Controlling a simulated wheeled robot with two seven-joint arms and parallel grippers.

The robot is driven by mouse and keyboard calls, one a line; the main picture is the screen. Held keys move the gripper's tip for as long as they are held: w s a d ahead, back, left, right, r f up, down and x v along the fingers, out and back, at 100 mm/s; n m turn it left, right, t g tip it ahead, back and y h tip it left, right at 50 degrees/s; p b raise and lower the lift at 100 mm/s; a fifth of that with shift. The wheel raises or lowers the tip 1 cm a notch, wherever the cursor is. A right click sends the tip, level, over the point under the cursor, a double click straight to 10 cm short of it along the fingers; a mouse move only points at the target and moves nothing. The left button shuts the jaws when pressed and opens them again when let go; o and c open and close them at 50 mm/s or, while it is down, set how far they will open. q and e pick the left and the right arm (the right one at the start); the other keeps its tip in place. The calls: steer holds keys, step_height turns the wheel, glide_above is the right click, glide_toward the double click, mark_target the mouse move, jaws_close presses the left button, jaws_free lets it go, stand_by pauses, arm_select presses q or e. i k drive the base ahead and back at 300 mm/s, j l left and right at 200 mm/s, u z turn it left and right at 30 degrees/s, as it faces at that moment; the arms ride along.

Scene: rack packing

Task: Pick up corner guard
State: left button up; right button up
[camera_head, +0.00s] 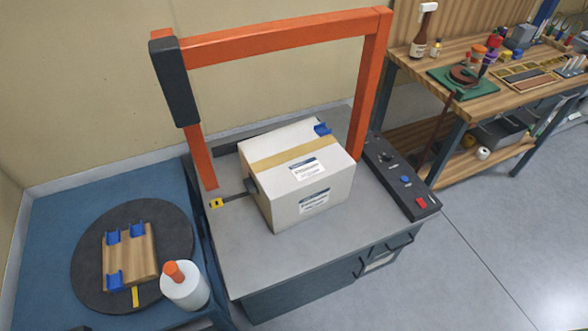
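Three blue corner guards sit on a wooden board at the lower left: one at the board's upper left corner (112,237), one at its upper right (137,230) and one at its lower left (114,281). The wooden board (130,259) lies on a round black turntable (85,275). Another blue corner guard (322,129) sits on the far right top corner of a white taped carton (285,200). Neither of my grippers shows in the head view.
The carton stands on a grey strapping table (235,250) under an orange arch (275,42). A control panel (402,180) lines the table's right side. A cluttered workbench (480,100) is at the upper right.

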mark_target(114, 282)
steer(key=u, duration=1.75)
steer(key=i+j+u, duration=0.1)
steer(key=j, duration=0.2)
steer(key=i+j, duration=0.05)
